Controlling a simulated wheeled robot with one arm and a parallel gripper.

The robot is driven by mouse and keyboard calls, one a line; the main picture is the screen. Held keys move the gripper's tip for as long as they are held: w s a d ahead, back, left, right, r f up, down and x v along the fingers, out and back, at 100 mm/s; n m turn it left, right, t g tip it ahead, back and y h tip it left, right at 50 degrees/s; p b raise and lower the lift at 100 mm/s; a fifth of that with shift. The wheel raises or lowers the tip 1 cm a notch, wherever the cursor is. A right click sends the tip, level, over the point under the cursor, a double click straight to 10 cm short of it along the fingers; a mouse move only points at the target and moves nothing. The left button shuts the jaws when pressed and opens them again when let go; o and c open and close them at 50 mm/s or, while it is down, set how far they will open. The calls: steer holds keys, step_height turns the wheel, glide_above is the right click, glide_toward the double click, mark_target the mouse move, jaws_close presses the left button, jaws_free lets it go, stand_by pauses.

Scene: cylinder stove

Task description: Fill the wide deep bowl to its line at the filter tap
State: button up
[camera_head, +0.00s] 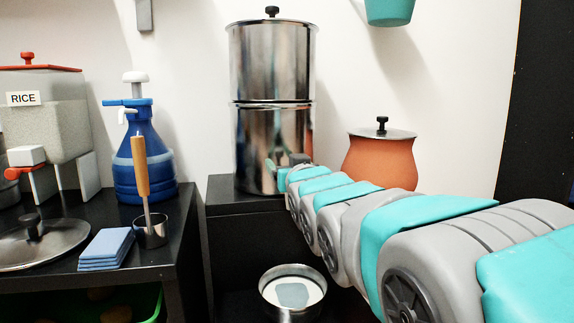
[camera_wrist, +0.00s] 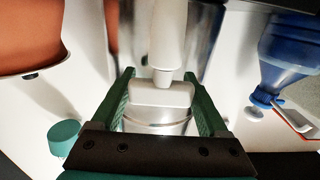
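The wide deep bowl (camera_head: 266,292) is a round metal bowl standing low in front of the steel filter (camera_head: 272,65). A grey-blue patch of what looks like water lies on its pale inside; I cannot make out a fill line. My gripper (camera_head: 283,168) is at the lower front of the filter, above the bowl. In the wrist view, its green fingers (camera_wrist: 160,95) stand apart on either side of a pale T-shaped tap part (camera_wrist: 160,93). Whether they press on it is unclear. The tap is mostly hidden by my gripper in the head view.
An orange lidded pot (camera_head: 380,163) stands right of the filter, behind my arm. The left counter holds a blue jug (camera_head: 146,170), a metal cup with a wooden-handled tool (camera_head: 150,232), blue cloths (camera_head: 106,249), a pot lid (camera_head: 40,243) and a rice dispenser (camera_head: 45,125).

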steer(key=c, duration=1)
steer(key=shift+o, duration=0.2)
steer(key=shift+r+n+y+p, duration=0.15)
steer(key=shift+n+y+p, duration=0.2)
steer(key=shift+p, duration=0.25)
steer(key=shift+s+a+n+g+y+p, duration=0.1)
steer(key=shift+a+n+g+y+p, duration=0.1)
steer(key=shift+n+g+y+p, duration=0.7)
steer(key=shift+s+a+n+g+y+p, duration=0.1)
steer(key=shift+a+n+g+y+p, duration=0.15)
steer(key=shift+n+y+p, duration=0.65)
steer(key=shift+s+r+g+y+p, duration=0.15)
steer(key=shift+g+y+p, duration=0.1)
steer(key=shift+y, duration=0.3)
steer(key=shift+w+r+g+y+p, duration=0.1)
steer(key=shift+r+g+y+p, duration=0.1)
steer(key=shift+y, duration=0.3)
steer(key=shift+s+a+f+n+g, duration=0.1)
steer(key=shift+f+n+g, duration=0.2)
steer(key=shift+f+n, duration=0.1)
steer(key=o, duration=1.4)
steer(key=shift+f, duration=0.1)
steer(key=shift+v, duration=3.9)
